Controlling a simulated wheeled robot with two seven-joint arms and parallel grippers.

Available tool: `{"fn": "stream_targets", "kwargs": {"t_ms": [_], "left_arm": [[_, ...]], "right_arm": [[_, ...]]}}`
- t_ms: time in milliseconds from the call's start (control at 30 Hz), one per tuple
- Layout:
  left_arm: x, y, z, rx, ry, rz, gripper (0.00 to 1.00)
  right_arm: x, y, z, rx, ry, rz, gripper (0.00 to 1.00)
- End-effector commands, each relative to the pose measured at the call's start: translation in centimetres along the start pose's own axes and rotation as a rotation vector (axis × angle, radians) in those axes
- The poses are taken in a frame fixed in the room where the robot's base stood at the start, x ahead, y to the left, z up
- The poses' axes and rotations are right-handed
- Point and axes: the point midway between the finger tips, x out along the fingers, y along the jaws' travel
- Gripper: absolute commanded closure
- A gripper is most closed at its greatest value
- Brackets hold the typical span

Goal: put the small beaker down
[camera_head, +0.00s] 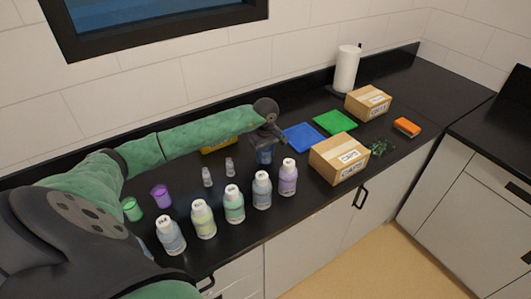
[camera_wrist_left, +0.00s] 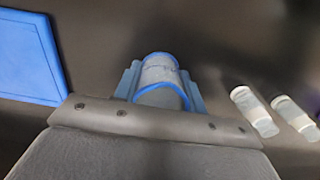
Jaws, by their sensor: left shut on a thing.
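The small beaker (camera_wrist_left: 160,75) is a clear cup with blue bands, seen from above in the left wrist view. My left gripper (camera_wrist_left: 160,88) is shut on it, with a blue-grey finger on each side. In the head view my left gripper (camera_head: 266,150) points down over the black counter, with the beaker (camera_head: 265,157) at its fingers, partly hidden. A blue mat (camera_head: 303,138) lies just right of it and also shows in the left wrist view (camera_wrist_left: 28,58). I cannot tell whether the beaker touches the counter. My right gripper is not in view.
Several white-capped bottles (camera_head: 234,206) stand along the front. Two small vials (camera_head: 207,177) stand left of the beaker. A purple cup (camera_head: 161,196) and a green cup (camera_head: 132,209) stand farther left. A green mat (camera_head: 335,122), cardboard boxes (camera_head: 339,158) and an orange sponge (camera_head: 407,127) are right.

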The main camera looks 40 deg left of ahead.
Motion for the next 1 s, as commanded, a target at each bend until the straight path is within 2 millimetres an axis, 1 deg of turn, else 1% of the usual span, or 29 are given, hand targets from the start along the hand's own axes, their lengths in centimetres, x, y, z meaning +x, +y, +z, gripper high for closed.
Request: {"fn": "stream_targets", "kwargs": {"t_ms": [100,200,433,733,767,833,867,1000], "left_arm": [[0.5,0.0,0.0,-0.002,0.001,0.001,0.84],[0.8,0.0,-0.1,-0.001,0.001,0.001,0.84],[0.8,0.0,-0.1,-0.001,0.001,0.001,0.84],[1.0,0.0,-0.1,-0.001,0.001,0.001,0.84],[1.0,0.0,-0.1,-0.001,0.001,0.001,0.53],[1.0,0.0,0.0,-0.001,0.001,0.001,0.4],[1.0,0.0,0.0,-0.001,0.001,0.001,0.37],[1.0,0.0,0.0,-0.001,0.001,0.001,0.37]], "right_arm": [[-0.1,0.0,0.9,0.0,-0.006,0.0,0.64],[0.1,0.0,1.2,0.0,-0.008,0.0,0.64],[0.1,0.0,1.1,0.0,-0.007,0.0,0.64],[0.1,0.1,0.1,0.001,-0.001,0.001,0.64],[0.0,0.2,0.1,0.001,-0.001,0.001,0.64],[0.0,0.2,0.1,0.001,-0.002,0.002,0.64],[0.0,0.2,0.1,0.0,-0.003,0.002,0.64],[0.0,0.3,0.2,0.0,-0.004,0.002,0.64]]}}
